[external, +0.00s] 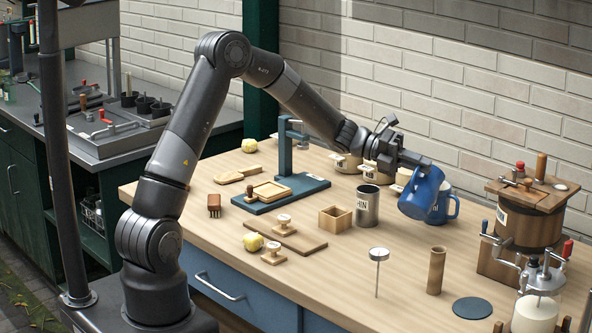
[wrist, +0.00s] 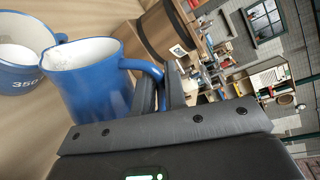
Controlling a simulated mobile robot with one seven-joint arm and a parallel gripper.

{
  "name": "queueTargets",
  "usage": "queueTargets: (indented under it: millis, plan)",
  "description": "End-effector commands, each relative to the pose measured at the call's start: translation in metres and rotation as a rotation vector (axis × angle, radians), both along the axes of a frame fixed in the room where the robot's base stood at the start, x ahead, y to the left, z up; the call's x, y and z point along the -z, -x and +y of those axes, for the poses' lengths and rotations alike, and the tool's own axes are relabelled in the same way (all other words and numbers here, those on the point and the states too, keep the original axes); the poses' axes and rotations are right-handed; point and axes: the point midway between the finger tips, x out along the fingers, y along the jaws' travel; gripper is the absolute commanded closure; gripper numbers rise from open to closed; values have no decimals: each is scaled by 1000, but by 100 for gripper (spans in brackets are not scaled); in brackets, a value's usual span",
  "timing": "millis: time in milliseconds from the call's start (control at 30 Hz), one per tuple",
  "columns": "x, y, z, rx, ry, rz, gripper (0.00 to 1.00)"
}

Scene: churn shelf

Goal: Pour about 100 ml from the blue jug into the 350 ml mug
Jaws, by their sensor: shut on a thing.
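The blue jug (external: 419,197) is held tilted above the wooden table, and its lip faces the mug in the wrist view. My gripper (external: 412,163) is shut on the jug's handle; in the wrist view its fingers (wrist: 160,95) close around that handle. The jug (wrist: 95,90) shows a pale inside there; its liquid level is unclear. The blue mug marked 350 (wrist: 18,75) stands just beyond the jug's lip, with a whitish inside. In the external view the mug (external: 447,207) is partly hidden behind the jug. I see no stream between them.
A metal can (external: 367,207) stands just left of the jug. A wooden churn (external: 532,222) is to the right, with a glass jar churn (external: 537,310) in front. A wooden cylinder (external: 436,270) and a thin upright rod (external: 378,270) stand nearer the front. Pots (external: 347,164) line the back.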

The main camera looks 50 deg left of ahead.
Motion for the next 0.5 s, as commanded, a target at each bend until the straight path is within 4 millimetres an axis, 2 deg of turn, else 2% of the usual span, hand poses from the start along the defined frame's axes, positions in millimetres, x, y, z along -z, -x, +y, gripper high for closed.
queueTargets:
  millis: [233,500]
  plan:
    - [10,7,-2,0,-18,-94,100]
    - [12,9,-2,0,-22,-117,100]
